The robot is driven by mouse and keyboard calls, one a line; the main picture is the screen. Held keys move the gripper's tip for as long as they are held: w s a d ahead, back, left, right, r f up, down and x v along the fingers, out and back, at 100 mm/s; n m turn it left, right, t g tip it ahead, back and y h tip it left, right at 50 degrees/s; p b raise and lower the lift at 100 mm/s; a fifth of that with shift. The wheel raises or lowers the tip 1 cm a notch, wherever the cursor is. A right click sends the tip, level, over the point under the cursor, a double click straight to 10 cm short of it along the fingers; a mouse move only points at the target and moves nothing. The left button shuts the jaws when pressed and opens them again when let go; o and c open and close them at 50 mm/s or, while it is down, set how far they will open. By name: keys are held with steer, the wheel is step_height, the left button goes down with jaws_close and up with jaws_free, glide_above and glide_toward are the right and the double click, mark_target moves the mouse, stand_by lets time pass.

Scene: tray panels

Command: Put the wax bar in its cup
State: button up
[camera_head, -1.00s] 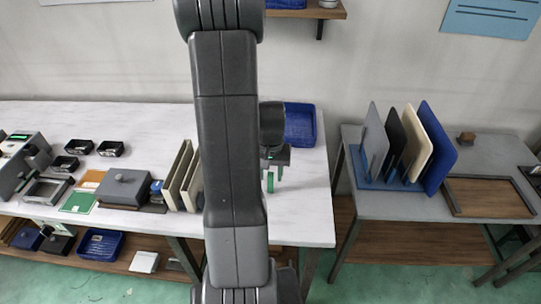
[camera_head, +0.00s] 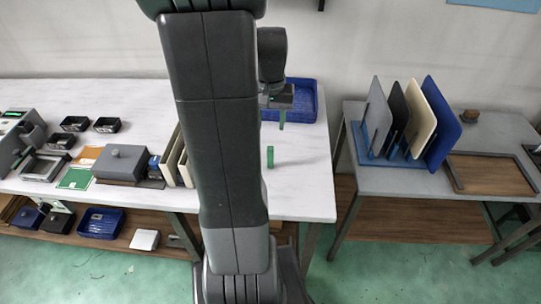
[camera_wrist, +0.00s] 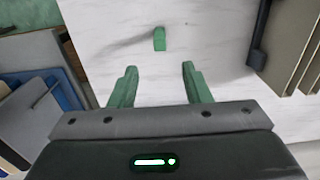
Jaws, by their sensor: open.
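A small green bar, which I take to be the wax bar (camera_head: 270,157), stands on the white table near its right end. In the wrist view the bar (camera_wrist: 159,39) lies beyond the fingertips, roughly centred between them and apart from both. My gripper (camera_head: 281,124) is above the table behind the bar, partly hidden by my arm. In the wrist view its two green fingers (camera_wrist: 160,68) are spread with nothing between them. Several small black open cups, such as one black cup (camera_head: 75,124), stand at the table's left; I cannot tell which is the bar's.
A blue tray (camera_head: 304,104) lies at the table's back right. Upright beige panels (camera_head: 172,160) and a grey lidded box (camera_head: 122,163) stand left of my arm. A rack of panels (camera_head: 437,112) fills the right table's left side. Bare table surrounds the bar.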

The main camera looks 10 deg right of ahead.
mark_target(271, 148)
step_height(271, 148, down, 12)
steer(key=shift+r, duration=0.15)
stand_by(0.4)
jaws_close()
